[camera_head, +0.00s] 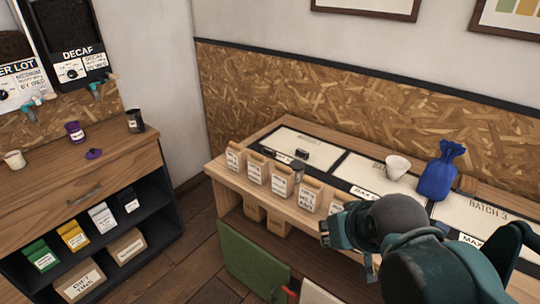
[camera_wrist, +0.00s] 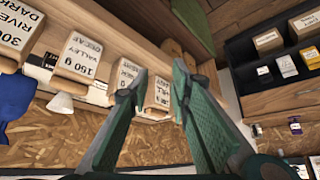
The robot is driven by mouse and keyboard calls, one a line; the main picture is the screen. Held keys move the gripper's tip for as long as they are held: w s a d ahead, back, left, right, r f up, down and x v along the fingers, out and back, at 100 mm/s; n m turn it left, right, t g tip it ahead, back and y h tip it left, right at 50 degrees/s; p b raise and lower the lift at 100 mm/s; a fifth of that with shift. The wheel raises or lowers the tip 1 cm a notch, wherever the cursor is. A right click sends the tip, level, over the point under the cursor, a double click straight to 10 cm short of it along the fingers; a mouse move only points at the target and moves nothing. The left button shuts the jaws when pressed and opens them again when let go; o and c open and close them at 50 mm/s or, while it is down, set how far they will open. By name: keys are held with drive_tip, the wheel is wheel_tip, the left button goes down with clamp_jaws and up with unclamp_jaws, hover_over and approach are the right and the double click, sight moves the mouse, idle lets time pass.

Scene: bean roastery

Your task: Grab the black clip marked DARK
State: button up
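A small black object (camera_head: 302,154), possibly the clip, lies at the front of the leftmost pale mat on the bench. Another dark piece (camera_head: 298,166) sits just behind the paper bags. No DARK marking is readable on either, so I cannot tell which is the clip. My gripper (camera_head: 345,226) is over the bench's front edge, to the right of and nearer than both. In the wrist view my gripper (camera_wrist: 160,72) is open, its two fingers apart, with paper bags beyond them and nothing visibly held. I cannot pick out the clip in the wrist view.
Labelled paper bags (camera_head: 283,180) stand in a row along the bench front. A white cup (camera_head: 397,167) and a blue tied sack (camera_head: 438,174) stand right of the black object. A wooden cabinet (camera_head: 75,170) with bags on its shelves is at left.

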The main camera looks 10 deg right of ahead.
drive_tip(key=shift+o, duration=0.4)
drive_tip(key=shift+o, duration=1.4)
